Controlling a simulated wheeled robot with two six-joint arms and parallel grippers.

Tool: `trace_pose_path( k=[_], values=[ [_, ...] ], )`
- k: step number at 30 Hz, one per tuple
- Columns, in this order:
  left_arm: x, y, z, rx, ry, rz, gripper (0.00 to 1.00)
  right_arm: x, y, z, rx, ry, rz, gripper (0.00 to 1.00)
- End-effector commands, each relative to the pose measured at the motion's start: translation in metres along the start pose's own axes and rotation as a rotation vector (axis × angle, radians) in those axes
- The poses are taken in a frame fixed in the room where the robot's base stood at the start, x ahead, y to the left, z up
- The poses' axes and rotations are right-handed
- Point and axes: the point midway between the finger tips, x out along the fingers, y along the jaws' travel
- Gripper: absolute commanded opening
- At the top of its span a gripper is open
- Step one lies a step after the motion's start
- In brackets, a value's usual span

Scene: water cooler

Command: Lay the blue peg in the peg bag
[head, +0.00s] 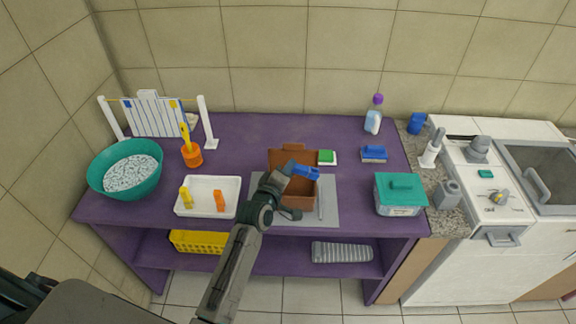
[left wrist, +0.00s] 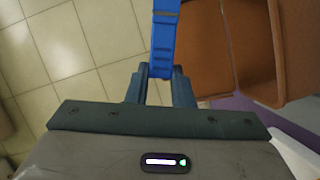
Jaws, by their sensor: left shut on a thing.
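My left gripper (head: 289,168) is shut on the blue peg (head: 305,172) and holds it by one end, over the brown peg bag. In the left wrist view the blue peg (left wrist: 165,40) sticks out from between the fingertips (left wrist: 159,75). The brown peg bag (head: 297,157) stands open on a grey mat (head: 329,205) in the middle of the purple table. My arm and the peg hide part of its inside. My right gripper is not in view.
A white tray (head: 201,206) with a yellow and an orange piece is left of the bag. A green-topped sponge (head: 327,157), a blue brush (head: 373,153) and a teal-lidded box (head: 400,195) are to the right. A thin rod (head: 321,205) lies beside the bag.

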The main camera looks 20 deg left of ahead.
Motion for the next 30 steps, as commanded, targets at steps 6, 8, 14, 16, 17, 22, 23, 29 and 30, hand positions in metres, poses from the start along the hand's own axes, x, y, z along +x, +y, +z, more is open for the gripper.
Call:
trace_pose_path(
  k=[6, 8, 14, 16, 17, 22, 23, 29, 30],
  values=[
    [0.001, -0.001, -0.002, -0.016, 0.010, 0.003, 0.00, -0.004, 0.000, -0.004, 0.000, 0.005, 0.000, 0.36],
    [0.001, -0.001, -0.002, -0.016, 0.010, 0.003, 0.00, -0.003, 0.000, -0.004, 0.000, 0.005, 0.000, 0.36],
    [0.001, -0.002, -0.002, -0.017, 0.008, 0.004, 0.00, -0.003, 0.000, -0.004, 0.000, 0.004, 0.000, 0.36],
    [0.001, -0.005, -0.001, -0.017, 0.008, 0.003, 0.00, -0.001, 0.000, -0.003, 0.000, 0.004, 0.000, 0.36],
    [0.001, -0.007, -0.001, -0.017, 0.008, 0.003, 0.00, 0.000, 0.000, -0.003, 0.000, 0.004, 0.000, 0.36],
    [0.001, -0.023, 0.000, -0.017, 0.007, 0.002, 0.00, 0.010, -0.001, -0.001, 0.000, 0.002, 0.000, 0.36],
    [0.001, -0.026, 0.000, -0.016, 0.007, 0.002, 0.00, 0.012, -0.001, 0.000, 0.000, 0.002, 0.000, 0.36],
    [0.001, -0.046, 0.000, -0.017, 0.007, 0.003, 0.00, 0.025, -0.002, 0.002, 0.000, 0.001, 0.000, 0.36],
    [0.002, -0.050, 0.000, -0.017, 0.007, 0.003, 0.00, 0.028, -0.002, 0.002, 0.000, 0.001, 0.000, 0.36]
  ],
)
